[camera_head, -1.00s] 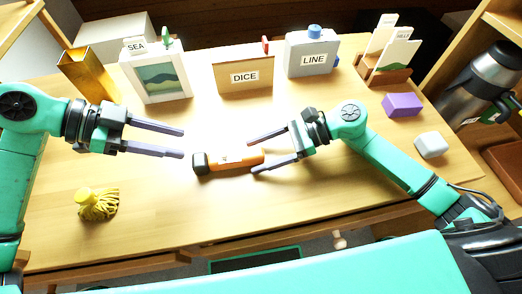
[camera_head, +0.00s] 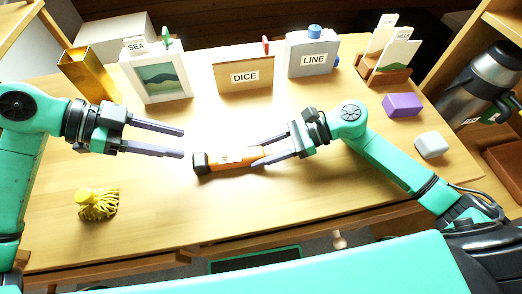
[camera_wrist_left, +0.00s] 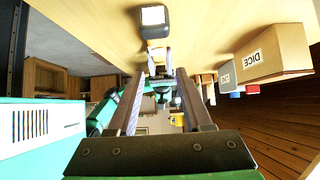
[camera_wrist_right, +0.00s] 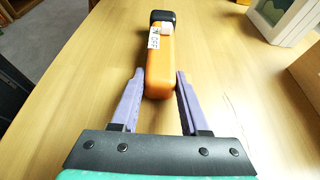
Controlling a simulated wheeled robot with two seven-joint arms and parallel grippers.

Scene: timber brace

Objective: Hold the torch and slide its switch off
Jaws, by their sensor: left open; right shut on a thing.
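The orange torch (camera_head: 226,160) lies on the table in the middle, its black head (camera_head: 200,163) pointing left. A white label with dark marks and a pale part near the head show on its upper side in the right wrist view (camera_wrist_right: 158,64). My right gripper (camera_head: 262,156) is shut on the torch's right end, one finger on each side of its body. My left gripper (camera_head: 184,144) is open and empty, just left of and slightly behind the torch head. In the left wrist view the torch's head end (camera_wrist_left: 155,22) shows beyond the fingers.
A yellow tassel-like brush (camera_head: 97,204) lies at the front left. Along the back stand a gold box (camera_head: 86,76), a SEA picture frame (camera_head: 157,75), a DICE box (camera_head: 243,76), a LINE box (camera_head: 312,55) and a card holder (camera_head: 385,68). A purple block (camera_head: 402,105) and white block (camera_head: 431,145) lie right.

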